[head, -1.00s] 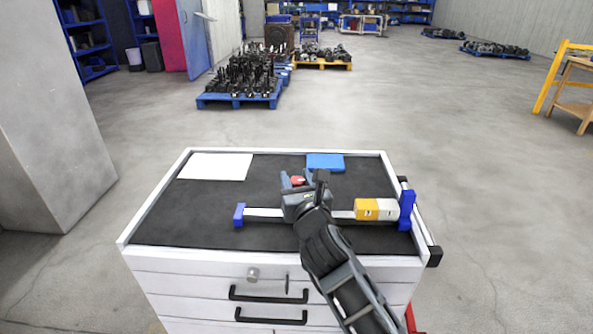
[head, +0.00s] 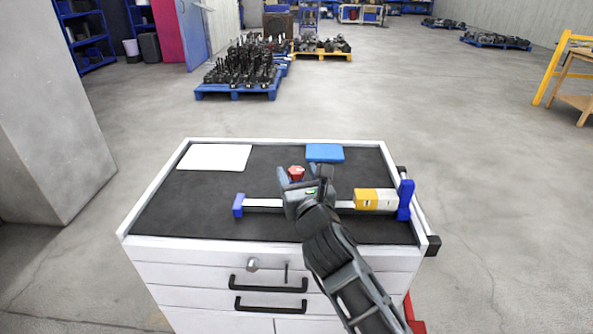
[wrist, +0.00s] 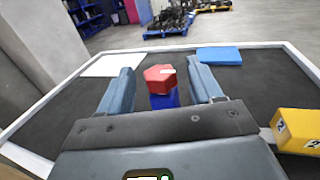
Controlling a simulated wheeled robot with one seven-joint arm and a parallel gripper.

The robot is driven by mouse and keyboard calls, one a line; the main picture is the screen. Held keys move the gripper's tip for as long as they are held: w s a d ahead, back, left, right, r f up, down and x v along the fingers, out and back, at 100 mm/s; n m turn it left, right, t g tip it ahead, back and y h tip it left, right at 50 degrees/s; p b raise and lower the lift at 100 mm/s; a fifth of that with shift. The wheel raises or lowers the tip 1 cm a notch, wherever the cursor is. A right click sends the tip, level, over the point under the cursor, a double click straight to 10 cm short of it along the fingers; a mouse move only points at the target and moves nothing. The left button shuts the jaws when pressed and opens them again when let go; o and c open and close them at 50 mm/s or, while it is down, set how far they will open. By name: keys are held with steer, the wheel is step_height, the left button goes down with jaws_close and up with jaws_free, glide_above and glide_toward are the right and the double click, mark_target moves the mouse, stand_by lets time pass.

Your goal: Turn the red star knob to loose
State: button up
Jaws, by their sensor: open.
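The red star knob (head: 296,173) stands just beyond my gripper, on the far side of the rail with blue end blocks. In the wrist view the red star knob (wrist: 160,78) sits on top of a blue part (wrist: 165,99), with a pale mark on its top. My gripper (wrist: 164,80) is open, with one finger on each side of the knob and a visible gap to each. It also shows in the head view (head: 298,176). The knob's lower part and the middle of the rail are hidden by my gripper.
The white rail (head: 263,203) lies across the black-topped drawer cabinet (head: 200,215). A yellow numbered block (head: 366,198) and a white one sit at its right. A white sheet (head: 214,157) and a blue pad (head: 325,152) lie at the back. The left of the top is clear.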

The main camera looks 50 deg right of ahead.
mark_target(299, 176)
steer(key=v, duration=0.5)
steer(key=shift+s+a+b, duration=0.2)
steer(key=shift+s+b, duration=0.1)
steer(key=shift+s, duration=0.05)
